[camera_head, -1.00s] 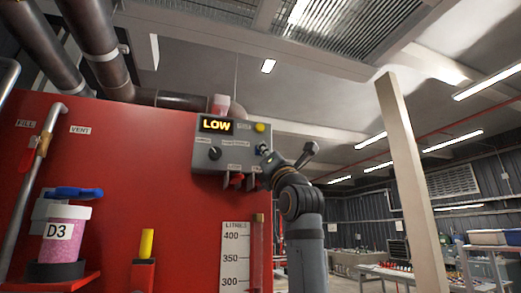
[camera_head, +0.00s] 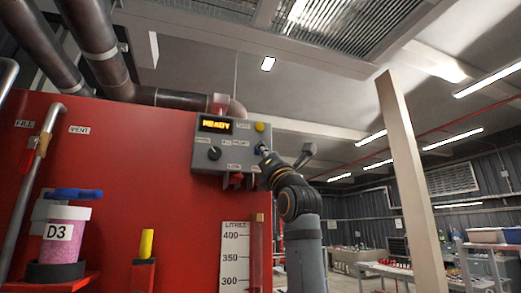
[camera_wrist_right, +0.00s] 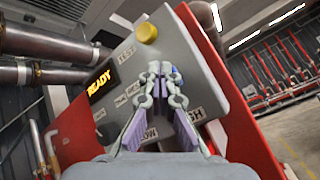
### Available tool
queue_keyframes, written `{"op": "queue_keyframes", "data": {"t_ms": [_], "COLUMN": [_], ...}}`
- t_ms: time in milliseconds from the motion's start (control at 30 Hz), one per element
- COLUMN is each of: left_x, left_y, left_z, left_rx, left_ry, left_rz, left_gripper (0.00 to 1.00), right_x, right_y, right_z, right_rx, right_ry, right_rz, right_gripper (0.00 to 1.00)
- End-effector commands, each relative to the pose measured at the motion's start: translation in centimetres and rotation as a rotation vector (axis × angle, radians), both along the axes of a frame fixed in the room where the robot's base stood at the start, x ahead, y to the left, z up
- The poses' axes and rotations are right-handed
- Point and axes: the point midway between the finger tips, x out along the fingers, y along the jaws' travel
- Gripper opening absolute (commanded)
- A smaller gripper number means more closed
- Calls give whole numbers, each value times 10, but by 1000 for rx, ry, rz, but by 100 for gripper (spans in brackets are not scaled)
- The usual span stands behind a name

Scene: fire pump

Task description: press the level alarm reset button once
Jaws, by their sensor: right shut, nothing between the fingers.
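The grey control panel (camera_head: 213,167) is mounted at the upper right of the red tank. Its display (camera_head: 216,126) reads READY, as it does in the right wrist view (camera_wrist_right: 100,85). A yellow button (camera_head: 260,127), labelled TEST in the wrist view (camera_wrist_right: 147,33), is at its upper right. A black knob (camera_head: 215,153) is at its left. My right gripper (camera_head: 264,152) is shut and empty at the panel's right side. In the wrist view its fingertips (camera_wrist_right: 161,76) are below the yellow button, over a partly hidden blue part; I cannot tell whether they touch it.
A red lamp (camera_head: 220,103) sits above the panel, near a brown pipe (camera_head: 172,98). Below are red switches (camera_head: 236,180) and a litres scale (camera_head: 235,255). A jar marked D3 (camera_head: 65,240) stands at the left. A pale post (camera_head: 403,165) rises to the right.

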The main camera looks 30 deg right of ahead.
Motion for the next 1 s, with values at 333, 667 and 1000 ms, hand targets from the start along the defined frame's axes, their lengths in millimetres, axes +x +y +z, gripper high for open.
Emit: {"op": "queue_keyframes", "data": {"t_ms": [333, 667, 1000], "left_x": [0, 0, 0], "left_y": [0, 0, 0], "left_z": [-7, -7, -17], "left_rx": [0, 0, 0], "left_ry": [0, 0, 0], "left_rz": [0, 0, 0], "left_gripper": [40, 40, 40], "right_x": [-16, -18, -48], "right_y": [4, 5, 12], "right_z": [-3, -1, -2], "right_rx": [1, 0, 0], "right_ry": [1, 1, -1], "right_rz": [1, 0, 0], "right_gripper": [0, 0, 0]}}
